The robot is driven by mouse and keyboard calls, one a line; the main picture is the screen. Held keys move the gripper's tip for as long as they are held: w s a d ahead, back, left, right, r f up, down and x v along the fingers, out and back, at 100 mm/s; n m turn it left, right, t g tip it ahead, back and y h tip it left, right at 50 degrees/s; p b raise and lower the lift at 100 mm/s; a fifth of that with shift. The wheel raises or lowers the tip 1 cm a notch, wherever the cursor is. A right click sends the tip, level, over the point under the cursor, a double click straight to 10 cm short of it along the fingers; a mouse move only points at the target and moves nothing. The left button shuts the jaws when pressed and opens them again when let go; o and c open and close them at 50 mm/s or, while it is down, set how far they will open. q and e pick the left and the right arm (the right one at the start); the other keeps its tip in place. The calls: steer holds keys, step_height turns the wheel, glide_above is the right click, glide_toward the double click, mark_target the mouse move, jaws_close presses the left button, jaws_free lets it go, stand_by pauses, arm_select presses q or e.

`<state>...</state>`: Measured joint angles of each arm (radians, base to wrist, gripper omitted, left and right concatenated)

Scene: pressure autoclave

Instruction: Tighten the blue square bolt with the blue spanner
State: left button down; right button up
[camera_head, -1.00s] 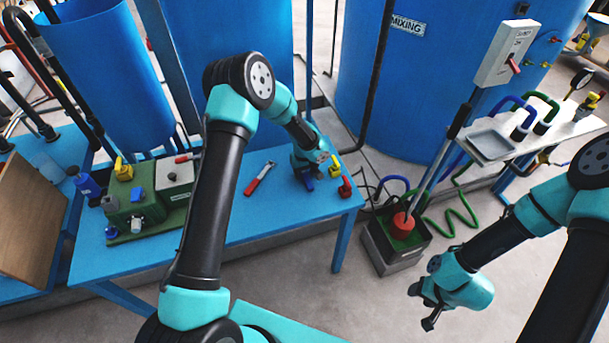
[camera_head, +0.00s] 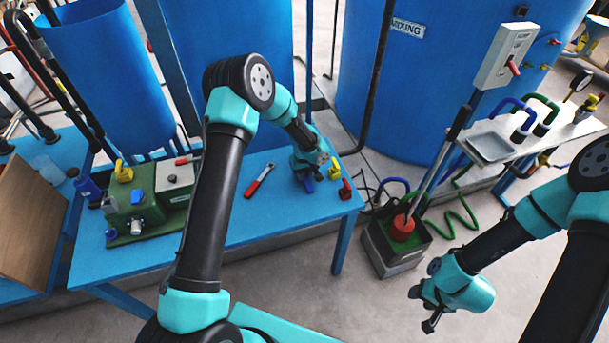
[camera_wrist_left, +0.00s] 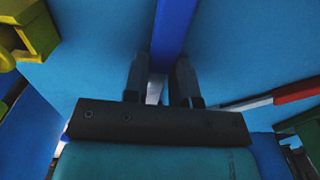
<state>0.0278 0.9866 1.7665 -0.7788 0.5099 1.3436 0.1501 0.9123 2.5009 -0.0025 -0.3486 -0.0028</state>
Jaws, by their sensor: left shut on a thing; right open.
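My left gripper (camera_head: 304,170) is low over the right part of the blue table and is shut on the blue spanner (camera_wrist_left: 174,30). The spanner's blue bar extends away from between the fingers (camera_wrist_left: 160,72) in the left wrist view. In the head view a bit of its blue (camera_head: 307,185) shows under the gripper. A green machine (camera_head: 120,217) stands on the table's left part. It has a small blue square piece (camera_head: 137,196) on its front, possibly the bolt; the details are too small to be sure. My right gripper (camera_head: 422,304) is open and empty, over the floor at right.
A red-handled tool (camera_head: 260,180) lies on the blue table (camera_head: 270,217) between the machine and my left gripper. A yellow piece (camera_head: 335,169) and a red piece (camera_head: 346,189) are right of that gripper. A bin with a red plunger (camera_head: 402,228) stands on the floor.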

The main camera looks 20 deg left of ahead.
mark_target(305, 175)
arm_select(q)
steer(key=shift+r, duration=0.7)
step_height(305, 175, up, 2)
steer(key=shift+r, duration=0.1)
steer(key=s+d, duration=0.2)
steer(key=s, duration=0.3)
steer(key=s+d, duration=0.1)
steer(key=s, duration=0.4)
steer(key=s+d+r, duration=0.1)
steer(key=s+d, duration=0.1)
steer(key=s, duration=0.3)
steer(key=shift+d+r, duration=0.1)
steer(key=shift+d, duration=0.2)
steer(key=shift+a, duration=0.15)
